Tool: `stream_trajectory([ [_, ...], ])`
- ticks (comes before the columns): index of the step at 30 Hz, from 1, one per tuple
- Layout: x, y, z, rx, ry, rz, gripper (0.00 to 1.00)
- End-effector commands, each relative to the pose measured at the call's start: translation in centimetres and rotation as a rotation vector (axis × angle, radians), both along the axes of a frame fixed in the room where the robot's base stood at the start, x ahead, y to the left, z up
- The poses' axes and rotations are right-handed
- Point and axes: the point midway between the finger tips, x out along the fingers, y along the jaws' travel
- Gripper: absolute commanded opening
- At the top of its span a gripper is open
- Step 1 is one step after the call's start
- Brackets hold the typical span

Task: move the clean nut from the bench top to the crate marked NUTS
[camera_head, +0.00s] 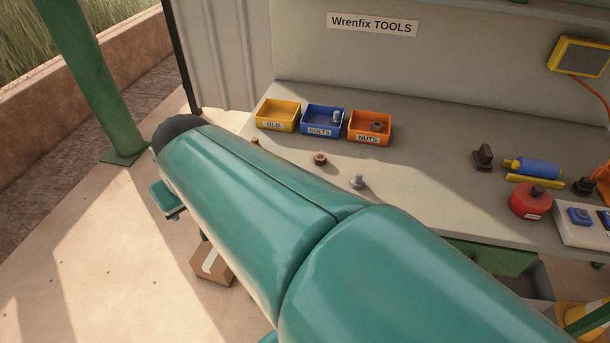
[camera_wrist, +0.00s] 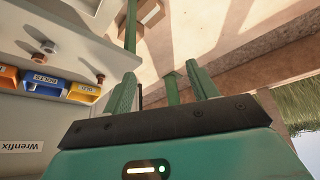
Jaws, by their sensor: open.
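A brown nut (camera_head: 320,159) lies on the bench top (camera_head: 425,160), in front of the crates; it is small in the wrist view (camera_wrist: 40,59). I cannot tell how clean it is. The orange crate marked NUTS (camera_head: 370,139) stands at the right end of a row of crates with a dark nut (camera_head: 376,126) inside; its edge shows in the wrist view (camera_wrist: 8,82). My gripper (camera_wrist: 160,87) is open and empty, with its fingers wide apart, out beyond the bench's left end. In the head view my arm hides most of it.
The blue BOLTS crate (camera_head: 322,122) holds a bolt; the yellow OLD crate (camera_head: 277,116) is left of it. A grey bolt (camera_head: 357,181) stands near the front edge, and a small rusty piece (camera_head: 254,141) is partly hidden by my arm. A green post (camera_head: 92,80) rises at left.

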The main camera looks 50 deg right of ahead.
Motion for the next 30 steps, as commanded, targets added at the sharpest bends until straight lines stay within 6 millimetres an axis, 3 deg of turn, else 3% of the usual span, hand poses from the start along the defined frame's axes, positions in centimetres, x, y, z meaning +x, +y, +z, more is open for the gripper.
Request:
stream_trajectory([
  [6, 3.3, -7.1, -1.9, 0.019, 0.011, -0.145, 0.59],
  [11, 4.0, -13.2, -3.5, 0.031, 0.02, -0.237, 0.59],
  [14, 3.2, -17.4, -4.4, 0.031, 0.035, -0.288, 0.59],
  [21, -0.9, -27.0, -6.7, 0.044, 0.063, -0.401, 0.59],
  [25, -2.8, -30.3, -7.6, 0.052, 0.065, -0.441, 0.59],
  [30, -3.5, -31.7, -8.4, 0.055, 0.068, -0.455, 0.59],
])
